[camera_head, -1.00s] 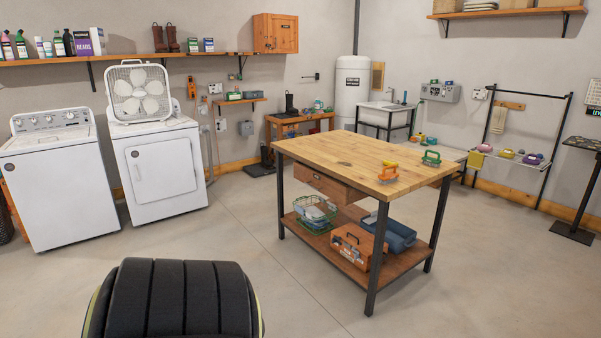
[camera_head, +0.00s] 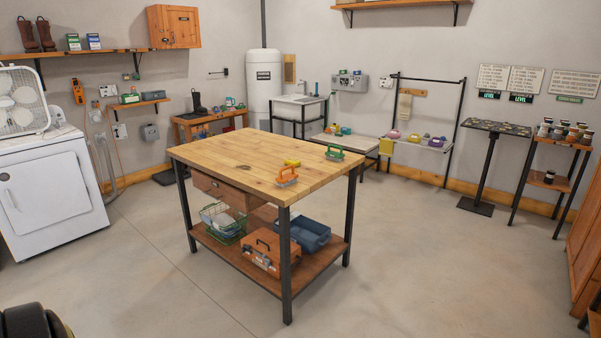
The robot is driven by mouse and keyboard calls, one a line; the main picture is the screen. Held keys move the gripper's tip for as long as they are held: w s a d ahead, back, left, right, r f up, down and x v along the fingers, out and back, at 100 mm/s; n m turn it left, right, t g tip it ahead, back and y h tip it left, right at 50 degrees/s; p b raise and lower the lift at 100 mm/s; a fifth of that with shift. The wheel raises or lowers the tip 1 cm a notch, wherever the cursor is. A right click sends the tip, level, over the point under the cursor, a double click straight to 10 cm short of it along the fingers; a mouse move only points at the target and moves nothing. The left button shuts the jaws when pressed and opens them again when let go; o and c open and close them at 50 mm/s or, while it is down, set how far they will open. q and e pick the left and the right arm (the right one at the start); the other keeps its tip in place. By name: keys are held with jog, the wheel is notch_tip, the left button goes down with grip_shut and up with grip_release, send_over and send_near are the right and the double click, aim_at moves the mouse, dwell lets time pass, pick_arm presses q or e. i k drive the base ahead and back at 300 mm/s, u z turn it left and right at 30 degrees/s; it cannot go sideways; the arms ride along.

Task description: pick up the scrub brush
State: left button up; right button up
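Two brush-like objects with arched handles sit on the wooden workbench top (camera_head: 225,150). One is an orange brush (camera_head: 287,177) near the front right edge. The other is a green brush (camera_head: 334,153) near the right corner. A small yellow item (camera_head: 292,162) lies between them. I cannot tell which of these is the scrub brush the task names. Neither of my grippers is in view.
The bench's lower shelf (camera_head: 214,246) holds a green wire basket (camera_head: 222,222), an orange toolbox (camera_head: 268,253) and a blue bin (camera_head: 305,233). A white dryer (camera_head: 50,195) stands left. Concrete floor is open in front and right of the bench. A black stand (camera_head: 487,170) stands right.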

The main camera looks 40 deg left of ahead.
aim_at(290, 178)
jog(key=i, duration=0.3)
jog(key=u, duration=1.75)
jog(key=i, duration=0.5)
jog(key=u, duration=0.9)
jog(key=i, duration=1.95)
jog(key=z, duration=1.15)
jog(key=i, duration=1.1)
jog(key=z, duration=0.9)
